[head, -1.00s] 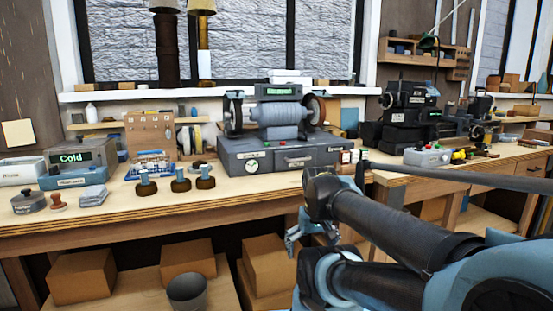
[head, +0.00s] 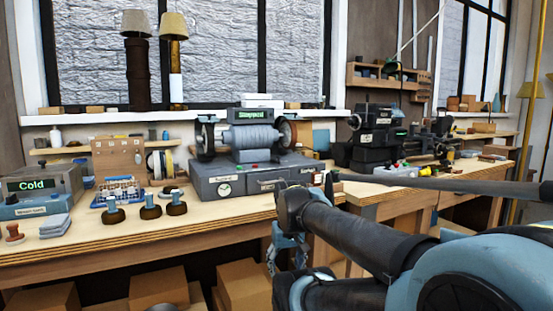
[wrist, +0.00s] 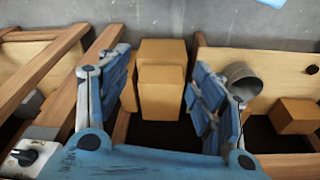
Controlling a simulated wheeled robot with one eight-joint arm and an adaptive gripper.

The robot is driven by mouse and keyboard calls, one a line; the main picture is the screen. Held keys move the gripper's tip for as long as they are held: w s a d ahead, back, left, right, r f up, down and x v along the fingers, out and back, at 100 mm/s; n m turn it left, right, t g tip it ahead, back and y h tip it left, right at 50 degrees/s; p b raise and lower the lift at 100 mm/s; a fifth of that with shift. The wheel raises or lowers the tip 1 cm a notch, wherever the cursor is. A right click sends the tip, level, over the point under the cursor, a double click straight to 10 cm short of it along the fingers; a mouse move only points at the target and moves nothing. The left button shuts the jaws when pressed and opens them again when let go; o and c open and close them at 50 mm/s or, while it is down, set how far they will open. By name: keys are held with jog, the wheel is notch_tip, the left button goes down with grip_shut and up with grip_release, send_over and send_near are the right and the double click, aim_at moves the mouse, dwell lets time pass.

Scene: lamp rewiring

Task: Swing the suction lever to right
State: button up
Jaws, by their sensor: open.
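I cannot make out a suction lever for certain in either view. A grey bench machine (head: 255,175) with a ribbed drum and a green display, which seems to read "Stopped", stands on the workbench; small controls show on its front and right end. My gripper (head: 287,252) hangs in front of the bench edge, below the bench top, partly hidden by my arm. In the wrist view my gripper (wrist: 160,78) has its two blue fingers spread wide with nothing between them. It points down toward cardboard boxes (wrist: 162,85) under the bench.
Three dark-based blue-topped knobs (head: 150,207) stand near the bench's front edge. A device reading "Cold" (head: 45,185) is at left. A black machine (head: 375,140) and a light control box (head: 397,171) are at right. A grey bin (wrist: 243,78) stands below.

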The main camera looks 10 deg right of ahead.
jog(key=w+r+m, duration=0.1)
jog(key=w+r, duration=0.6)
jog(key=r, duration=0.2)
jog(key=w+d+r+m, duration=0.1)
jog(key=w+r, duration=0.6)
jog(key=r, duration=0.2)
jog(key=w+d+r+m+g, duration=0.1)
jog(key=w+r, duration=0.6)
jog(key=r, duration=0.3)
jog(key=shift+d, duration=0.15)
jog(key=shift+c, duration=0.8)
jog(key=w+d+r+m+g, duration=0.1)
jog(key=w+d+r+m, duration=0.1)
jog(key=w+r, duration=0.7)
jog(key=w+d+r+m, duration=0.1)
jog(key=w+d+r, duration=0.2)
jog(key=w+r, duration=0.65)
jog(key=f, duration=0.6)
jog(key=w+f, duration=0.1)
jog(key=f, duration=0.6)
jog(key=w+f, duration=0.1)
jog(key=f, duration=0.6)
jog(key=shift+a, duration=0.15)
